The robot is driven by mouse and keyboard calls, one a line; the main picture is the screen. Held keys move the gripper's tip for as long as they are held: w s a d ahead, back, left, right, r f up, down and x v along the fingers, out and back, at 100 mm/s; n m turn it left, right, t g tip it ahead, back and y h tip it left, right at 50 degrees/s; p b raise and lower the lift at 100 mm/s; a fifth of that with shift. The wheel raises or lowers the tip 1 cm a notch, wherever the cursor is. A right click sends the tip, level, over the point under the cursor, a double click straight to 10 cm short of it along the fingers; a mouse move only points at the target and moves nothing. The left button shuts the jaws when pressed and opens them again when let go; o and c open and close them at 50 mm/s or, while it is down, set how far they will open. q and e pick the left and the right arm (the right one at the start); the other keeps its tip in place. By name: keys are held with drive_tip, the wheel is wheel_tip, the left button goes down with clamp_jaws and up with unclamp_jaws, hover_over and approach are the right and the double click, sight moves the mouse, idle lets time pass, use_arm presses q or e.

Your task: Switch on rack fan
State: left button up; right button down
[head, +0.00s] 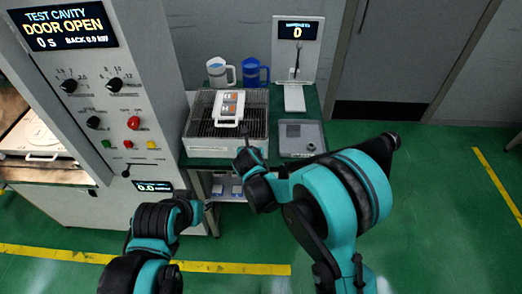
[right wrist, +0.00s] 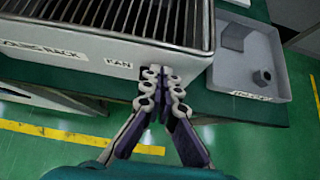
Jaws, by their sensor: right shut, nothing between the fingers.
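The rack (head: 197,146) is a pale box with a dark wire grille on top, standing on the green bench. In the right wrist view its front panel (right wrist: 60,45) carries a rack label and a FAN label (right wrist: 118,65). My right gripper (right wrist: 163,78) is shut and empty, its fingertips at the front panel just right of the FAN label. I cannot tell whether they touch. Any fan switch there is hidden behind the fingers. In the head view the right gripper (head: 244,138) is at the rack's front right. My left gripper (head: 204,207) is low, in front of the bench; its jaws are unclear.
A white tray with orange-marked items (head: 229,108) sits on the grille. The control panel (head: 108,100) rises at left.

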drive_tip(key=shift+w+a+r+p, duration=0.15)
drive_tip(key=shift+w+r+p, duration=0.05)
drive_tip(key=shift+r, duration=0.3)
drive_tip(key=shift+w+a+r+p, duration=0.15)
drive_tip(key=shift+r, duration=0.35)
use_arm(q)
drive_tip(key=shift+a+r, duration=0.15)
drive_tip(key=shift+a, duration=0.2)
